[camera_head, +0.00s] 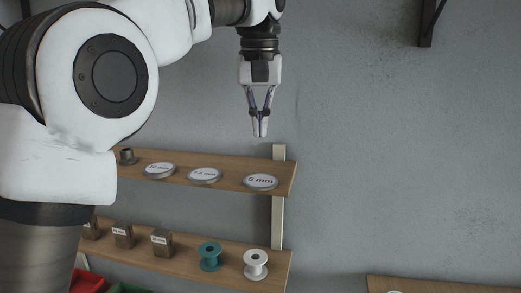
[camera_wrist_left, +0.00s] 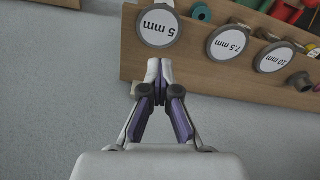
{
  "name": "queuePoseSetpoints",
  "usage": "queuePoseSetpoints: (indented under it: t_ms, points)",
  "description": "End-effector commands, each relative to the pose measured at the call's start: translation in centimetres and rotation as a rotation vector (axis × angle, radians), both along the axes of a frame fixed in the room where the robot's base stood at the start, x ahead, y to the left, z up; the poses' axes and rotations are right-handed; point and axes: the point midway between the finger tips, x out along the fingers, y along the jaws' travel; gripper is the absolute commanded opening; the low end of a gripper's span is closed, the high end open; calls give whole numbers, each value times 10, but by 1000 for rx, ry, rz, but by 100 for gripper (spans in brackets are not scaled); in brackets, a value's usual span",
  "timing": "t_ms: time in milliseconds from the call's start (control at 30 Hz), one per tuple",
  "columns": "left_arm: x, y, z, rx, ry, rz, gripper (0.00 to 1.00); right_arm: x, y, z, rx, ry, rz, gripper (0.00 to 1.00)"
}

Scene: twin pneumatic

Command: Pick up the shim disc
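Three round grey shim discs with white labels lie flat on the upper wooden shelf: the 5 mm disc (camera_head: 261,182) at the right end, the 7.5 mm disc (camera_head: 204,176) in the middle and the 10 mm disc (camera_head: 160,171) to the left. The left wrist view also shows the 5 mm disc (camera_wrist_left: 158,27), the 7.5 mm disc (camera_wrist_left: 227,43) and the 10 mm disc (camera_wrist_left: 274,57). My left gripper (camera_head: 260,131) points down above the shelf's right end, apart from the discs. Its fingertips (camera_wrist_left: 154,68) are together, with nothing between them. My right gripper is not in view.
The upper shelf (camera_head: 283,182) also holds a small metal bushing (camera_head: 127,156). The lower shelf (camera_head: 190,262) holds labelled blocks (camera_head: 162,242), a teal spool (camera_head: 210,257) and a white spool (camera_head: 255,265). Red bins (camera_head: 88,281) are at lower left.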

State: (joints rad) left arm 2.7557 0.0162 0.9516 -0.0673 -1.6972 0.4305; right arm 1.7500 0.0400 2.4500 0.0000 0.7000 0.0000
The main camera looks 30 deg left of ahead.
Motion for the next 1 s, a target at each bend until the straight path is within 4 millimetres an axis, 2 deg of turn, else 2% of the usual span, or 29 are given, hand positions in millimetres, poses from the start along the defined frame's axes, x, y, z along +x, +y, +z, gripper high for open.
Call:
queuePoseSetpoints:
  t_ms: [267,400,500,1000]
  points:
    - [0,0,4,0,-1,0,1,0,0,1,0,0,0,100]
    - [0,0,5,0,-2,0,51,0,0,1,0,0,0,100]
    - [0,0,5,0,-2,0,80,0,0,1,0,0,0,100]
    - [0,0,4,0,-2,1,80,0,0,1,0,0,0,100]
